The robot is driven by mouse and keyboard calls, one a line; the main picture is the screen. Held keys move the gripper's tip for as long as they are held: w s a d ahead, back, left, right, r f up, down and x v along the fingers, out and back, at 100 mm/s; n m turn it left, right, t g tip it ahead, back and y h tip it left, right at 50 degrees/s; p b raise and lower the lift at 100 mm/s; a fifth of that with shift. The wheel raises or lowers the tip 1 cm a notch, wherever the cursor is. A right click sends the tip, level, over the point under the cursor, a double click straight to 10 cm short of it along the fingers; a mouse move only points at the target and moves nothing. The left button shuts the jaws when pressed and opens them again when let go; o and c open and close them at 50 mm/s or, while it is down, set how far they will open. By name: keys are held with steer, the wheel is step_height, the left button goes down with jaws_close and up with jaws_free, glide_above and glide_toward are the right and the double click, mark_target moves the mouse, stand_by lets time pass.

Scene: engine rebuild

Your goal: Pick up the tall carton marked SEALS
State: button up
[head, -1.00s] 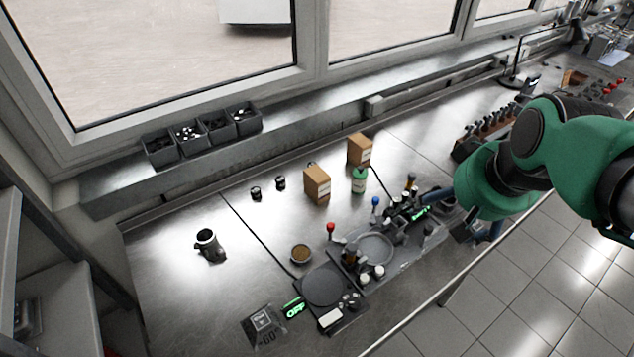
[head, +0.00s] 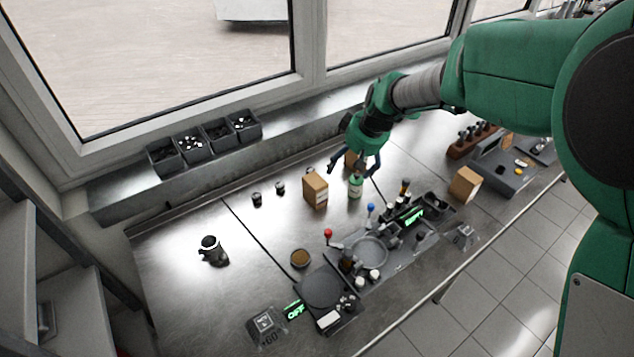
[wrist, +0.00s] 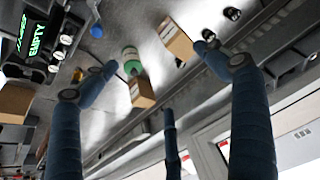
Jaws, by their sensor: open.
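Three brown cartons are in the head view, and I cannot read which is marked SEALS. One carton (head: 315,188) stands left of the green bottle. A second carton (head: 351,160) stands behind the bottle, partly hidden by my gripper. A third, broader carton (head: 466,184) stands further right. My gripper (head: 352,171) is open and empty, its blue fingers spread above the second carton and the bottle. In the wrist view the second carton (wrist: 142,93) shows between the fingers, apart from them; the first carton (wrist: 176,40) is near the right fingertip.
The green bottle (head: 356,187) stands close in front of the second carton. Small dark parts (head: 257,199) and a dark cylinder (head: 211,250) are on the left of the bench. A grey fixture (head: 370,250) fills the front. Dark bins (head: 190,146) sit on the sill ledge.

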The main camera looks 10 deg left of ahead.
steer(key=n+p, duration=0.1)
glide_toward(320, 180)
steer(key=shift+s+d+r, duration=0.25)
steer(key=shift+d, duration=0.2)
steer(key=shift+x, duration=4.3)
steer(key=shift+a+f, duration=0.1)
steer(key=shift+a, duration=0.05)
steer(key=shift+a+x, duration=0.1)
steer(key=shift+x, duration=1.15)
steer(key=shift+a+x, duration=0.15)
steer(key=shift+x, duration=1.05)
steer(key=c, duration=1.5)
